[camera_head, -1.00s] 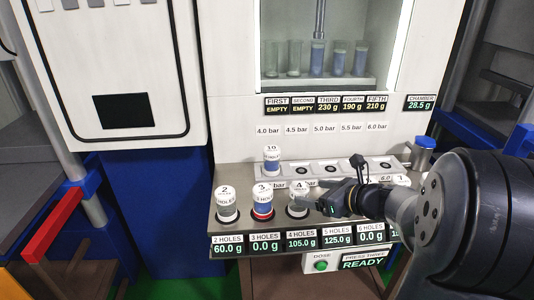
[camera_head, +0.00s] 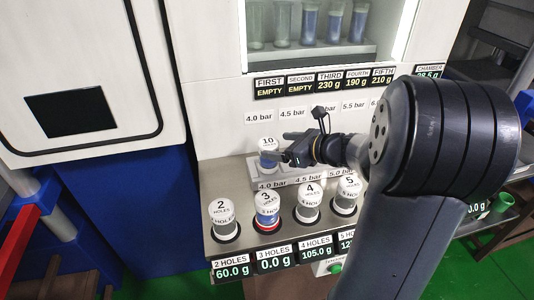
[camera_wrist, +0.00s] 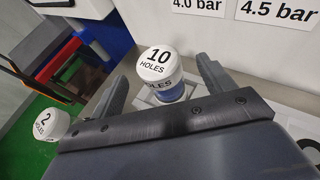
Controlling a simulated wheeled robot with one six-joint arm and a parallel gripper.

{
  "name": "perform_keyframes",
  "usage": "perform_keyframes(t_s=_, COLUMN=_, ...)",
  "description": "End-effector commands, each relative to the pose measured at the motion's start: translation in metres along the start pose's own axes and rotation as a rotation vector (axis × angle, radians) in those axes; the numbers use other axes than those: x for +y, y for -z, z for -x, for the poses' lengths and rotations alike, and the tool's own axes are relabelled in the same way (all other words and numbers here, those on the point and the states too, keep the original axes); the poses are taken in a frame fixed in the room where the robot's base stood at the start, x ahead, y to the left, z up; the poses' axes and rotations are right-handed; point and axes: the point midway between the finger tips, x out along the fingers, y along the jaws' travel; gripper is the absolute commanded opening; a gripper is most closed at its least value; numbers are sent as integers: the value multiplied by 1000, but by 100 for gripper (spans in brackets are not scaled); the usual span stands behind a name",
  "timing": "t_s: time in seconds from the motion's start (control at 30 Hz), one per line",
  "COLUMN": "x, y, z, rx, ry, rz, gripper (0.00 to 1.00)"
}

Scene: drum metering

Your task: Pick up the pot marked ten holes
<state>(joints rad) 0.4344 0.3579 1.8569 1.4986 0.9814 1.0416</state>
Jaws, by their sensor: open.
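The pot marked 10 holes (camera_head: 268,153) has a white lid and a blue lower part. It stands upright at the left end of the raised rack at the back of the shelf. In the wrist view the pot (camera_wrist: 158,66) stands between and just beyond my two open fingers. My gripper (camera_head: 284,146) is open and empty, right beside the pot in the head view; my gripper also shows in the wrist view (camera_wrist: 163,80). Whether a finger touches the pot cannot be told.
Pots marked 2 (camera_head: 223,220), 3 (camera_head: 267,210), 4 (camera_head: 308,202) and 5 (camera_head: 346,193) stand in a front row. Pressure labels (camera_head: 292,114) are on the white wall behind. A lit chamber (camera_head: 310,30) with glass tubes is above.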

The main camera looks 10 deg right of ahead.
Motion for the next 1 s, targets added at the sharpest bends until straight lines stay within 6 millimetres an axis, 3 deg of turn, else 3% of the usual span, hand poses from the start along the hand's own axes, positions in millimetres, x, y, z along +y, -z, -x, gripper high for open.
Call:
perform_keyframes(t_s=0.53, x=2, y=2, z=-63, rx=2, ry=-2, rz=1, gripper=77)
perform_keyframes(t_s=0.83, x=2, y=2, z=-67, rx=1, ry=1, rz=0, gripper=77)
perform_keyframes(t_s=1.0, x=2, y=2, z=-67, rx=1, ry=1, rz=0, gripper=63)
